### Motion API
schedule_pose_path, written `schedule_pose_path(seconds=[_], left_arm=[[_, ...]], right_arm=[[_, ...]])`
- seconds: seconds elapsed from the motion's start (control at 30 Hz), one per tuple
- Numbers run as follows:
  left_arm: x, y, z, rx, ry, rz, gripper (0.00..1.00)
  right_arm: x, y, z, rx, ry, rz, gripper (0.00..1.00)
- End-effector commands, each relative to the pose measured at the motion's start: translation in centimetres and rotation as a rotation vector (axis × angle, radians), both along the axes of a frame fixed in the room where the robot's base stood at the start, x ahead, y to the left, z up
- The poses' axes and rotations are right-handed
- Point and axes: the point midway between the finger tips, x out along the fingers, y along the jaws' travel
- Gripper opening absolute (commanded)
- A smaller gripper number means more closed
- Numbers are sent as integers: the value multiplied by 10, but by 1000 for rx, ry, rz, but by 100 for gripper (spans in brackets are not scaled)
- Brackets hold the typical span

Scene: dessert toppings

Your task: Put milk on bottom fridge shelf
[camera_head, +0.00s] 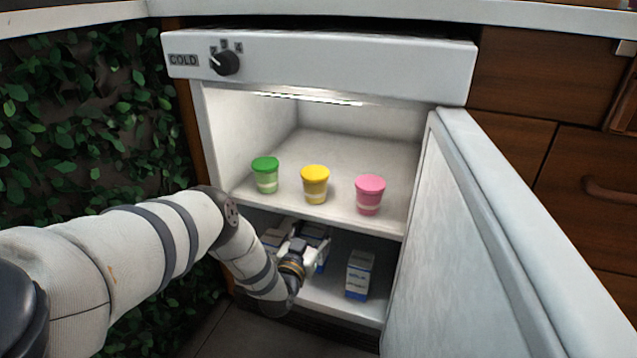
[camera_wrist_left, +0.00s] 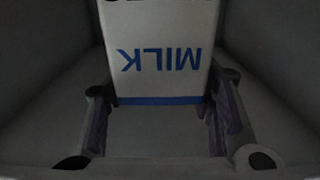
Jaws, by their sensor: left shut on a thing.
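My left gripper (camera_head: 308,243) reaches into the open fridge at the level of the bottom shelf (camera_head: 333,299). It is shut on a white milk carton with a blue band, mostly hidden by the gripper in the head view. In the left wrist view the held milk carton (camera_wrist_left: 160,55) sits between the fingers, its "MILK" lettering upside down in the picture. Whether its base touches the shelf I cannot tell. A second milk carton (camera_head: 358,274) stands upright on the bottom shelf to the right. Another carton (camera_head: 272,238) shows partly to the left. My right gripper is out of view.
The upper shelf (camera_head: 335,213) holds a green cup (camera_head: 265,175), a yellow cup (camera_head: 315,184) and a pink cup (camera_head: 369,195) close above my gripper. The fridge door (camera_head: 470,250) stands open at the right. A leafy wall (camera_head: 80,100) is at the left.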

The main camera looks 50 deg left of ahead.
Motion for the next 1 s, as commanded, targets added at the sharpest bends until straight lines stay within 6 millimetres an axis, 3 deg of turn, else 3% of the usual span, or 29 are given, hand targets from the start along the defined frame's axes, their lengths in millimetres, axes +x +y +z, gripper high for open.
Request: schedule_pose_path(seconds=[0.1, 0.27, 0.5, 0.87, 0.9, 0.97, 1.0], left_arm=[[3, 3, -16, 1, 2, 1, 0], [4, 2, -26, 2, -1, 1, 0], [5, 4, -73, 2, 0, 2, 0], [7, 4, -72, 1, -3, 0, 0], [7, 4, -73, 1, 0, 0, 54], [7, 4, -73, 0, 0, 0, 67], [6, 4, -73, 0, 0, 0, 69]], right_arm=[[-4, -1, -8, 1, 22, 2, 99], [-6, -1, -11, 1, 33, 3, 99], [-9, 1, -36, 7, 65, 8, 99], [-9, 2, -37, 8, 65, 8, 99], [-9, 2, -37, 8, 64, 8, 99], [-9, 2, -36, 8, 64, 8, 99], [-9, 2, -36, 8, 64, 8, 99]])
